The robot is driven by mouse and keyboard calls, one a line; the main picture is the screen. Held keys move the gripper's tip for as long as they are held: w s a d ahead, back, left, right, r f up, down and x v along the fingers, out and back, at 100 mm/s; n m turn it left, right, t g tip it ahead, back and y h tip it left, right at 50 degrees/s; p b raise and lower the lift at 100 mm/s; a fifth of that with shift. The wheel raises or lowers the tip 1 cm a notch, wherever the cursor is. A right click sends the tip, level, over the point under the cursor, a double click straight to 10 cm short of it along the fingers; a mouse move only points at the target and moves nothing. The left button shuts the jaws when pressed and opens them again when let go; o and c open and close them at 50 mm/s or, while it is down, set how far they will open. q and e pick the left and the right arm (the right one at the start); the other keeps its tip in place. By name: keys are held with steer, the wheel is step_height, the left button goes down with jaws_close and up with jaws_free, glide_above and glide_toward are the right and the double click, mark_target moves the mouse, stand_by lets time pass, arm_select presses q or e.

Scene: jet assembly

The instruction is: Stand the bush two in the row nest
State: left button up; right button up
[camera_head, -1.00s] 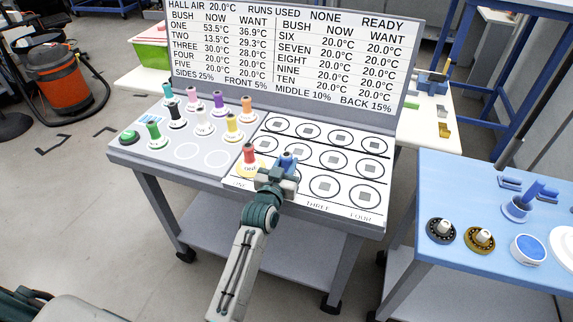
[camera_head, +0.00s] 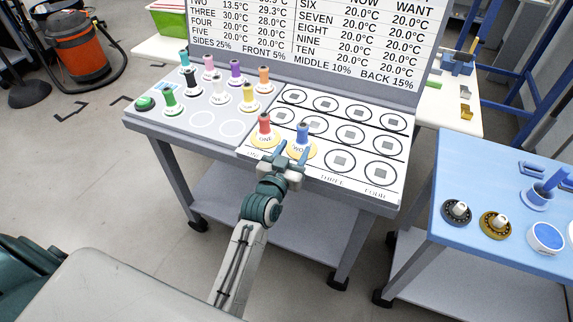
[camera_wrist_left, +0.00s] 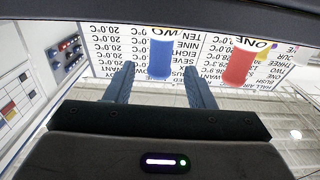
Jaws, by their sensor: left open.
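The blue bush two (camera_head: 302,142), on a yellow base marked TWO, stands upright in the front row of the white nest board (camera_head: 312,97), right of the red bush one (camera_head: 264,128). The nest under it is hidden by its base. My left gripper (camera_head: 292,154) is open and empty just in front of it, with its fingers pointing at the board. In the left wrist view the blue bush (camera_wrist_left: 160,60) shows beyond and between the two spread fingers, and the red bush (camera_wrist_left: 238,66) is to the right. My right gripper is not in view.
Several coloured bushes, such as a yellow one (camera_head: 248,101), stand on the grey left part of the table, beside a green button (camera_head: 145,103). The board's other nests are empty. A temperature sign (camera_head: 312,42) rises behind. A blue table (camera_head: 450,232) with parts stands at right.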

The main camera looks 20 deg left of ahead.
arm_select(q)
steer(key=s, duration=0.5)
steer(key=s+a+f+g, duration=0.25)
steer(key=s+f, duration=0.25)
steer(key=f, duration=0.9)
steer(key=s+a+f+g, duration=0.1)
steer(key=s+f+g, duration=0.3)
steer(key=f, duration=1)
steer(key=s+a+f+g, duration=0.25)
steer(key=s+f, duration=0.25)
steer(key=f, duration=1)
steer(key=s+a+f+g, duration=0.2)
steer(key=s+f, duration=0.4)
steer(key=s, duration=0.4)
steer(key=s+a+f+g+y, duration=0.1)
steer(key=s+f+g, duration=0.2)
steer(key=s+f, duration=0.3)
steer(key=s+a+f+g, duration=0.2)
steer(key=s+f, duration=0.4)
steer(key=s, duration=1)
steer(key=shift+a+f+g+b, duration=0.35)
steer(key=shift+f+g+b, duration=0.05)
steer(key=shift+b, duration=0.05)
steer(key=shift+w, duration=0.15)
